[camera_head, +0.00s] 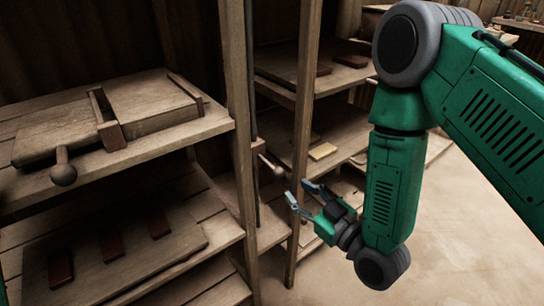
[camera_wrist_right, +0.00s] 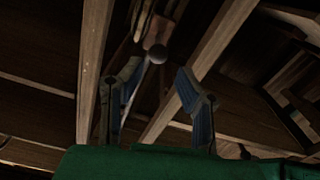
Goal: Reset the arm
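My right arm is green and reaches down from the upper right in the head view. Its gripper (camera_head: 299,191) is open and empty, in front of the shelf posts. In the right wrist view the two blue-padded fingers (camera_wrist_right: 158,72) stand apart with nothing gripped. A lever with a round knob (camera_head: 272,164) is just beyond the fingertips in the head view. The round knob (camera_wrist_right: 157,53) appears between the fingertips in the right wrist view, apart from them. My left gripper is out of view.
A wooden press (camera_head: 110,118) with a ball-ended handle (camera_head: 63,172) sits on the left shelf. Dark tiles (camera_head: 111,244) lie on a board below. A pale tile (camera_head: 322,151) lies on a shelf behind. Upright posts (camera_head: 238,120) stand close by. Open floor (camera_head: 470,240) lies right.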

